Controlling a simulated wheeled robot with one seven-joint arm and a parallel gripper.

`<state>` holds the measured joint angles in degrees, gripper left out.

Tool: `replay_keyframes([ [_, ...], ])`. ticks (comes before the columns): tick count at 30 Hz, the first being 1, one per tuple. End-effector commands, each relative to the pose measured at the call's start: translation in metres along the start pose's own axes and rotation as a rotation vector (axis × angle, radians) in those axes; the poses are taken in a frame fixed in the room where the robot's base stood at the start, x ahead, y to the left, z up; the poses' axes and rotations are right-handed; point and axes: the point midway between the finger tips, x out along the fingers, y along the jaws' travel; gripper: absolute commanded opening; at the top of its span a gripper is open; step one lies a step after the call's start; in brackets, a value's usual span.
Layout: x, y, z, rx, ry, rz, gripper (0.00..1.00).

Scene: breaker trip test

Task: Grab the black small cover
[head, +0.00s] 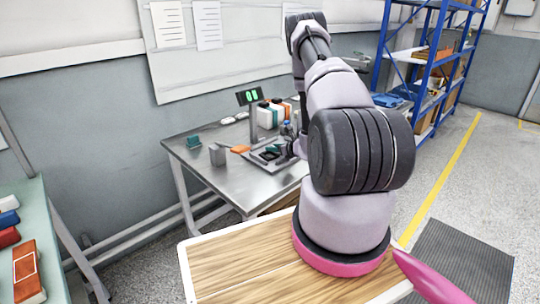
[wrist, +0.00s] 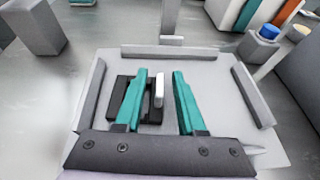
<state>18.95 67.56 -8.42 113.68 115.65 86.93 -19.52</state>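A black small piece (wrist: 121,96), which looks like the cover, lies on a light grey tray (wrist: 220,75) with raised rims in the wrist view. A silver upright bar (wrist: 159,88) stands at its right part. My gripper (wrist: 159,80) is open, its two teal fingers apart over the tray. The left finger crosses in front of the black piece, hiding part of it; the bar shows between the fingers. I cannot tell whether a finger touches the piece. In the head view the tray (head: 254,162) is on the metal table, partly hidden by my arm.
The metal table (head: 205,165) also holds a grey block (head: 218,155), an orange item (head: 240,149), a teal item (head: 193,142) and a post with a green-lit display (head: 249,96). White and orange containers (head: 267,115) stand behind the tray. The table's front left is bare.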

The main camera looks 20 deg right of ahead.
Motion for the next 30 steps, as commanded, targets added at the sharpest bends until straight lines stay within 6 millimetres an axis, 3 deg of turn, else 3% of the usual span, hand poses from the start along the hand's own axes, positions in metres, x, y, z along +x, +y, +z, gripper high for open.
replay_keyframes([
  [1, 0.0, 0.0, 0.0, 0.0, 0.0, 0.0, 0.16],
  [2, 0.0, 0.0, 0.0, 0.0, 0.0, 0.0, 0.04],
  [3, 0.0, 0.0, 0.0, 0.0, 0.0, 0.0, 0.0],
  [17, -0.003, 0.0, 0.007, -0.001, 0.0, 0.0, 0.0],
  [30, -0.033, 0.0, 0.079, -0.002, -0.002, 0.0, 0.0],
])
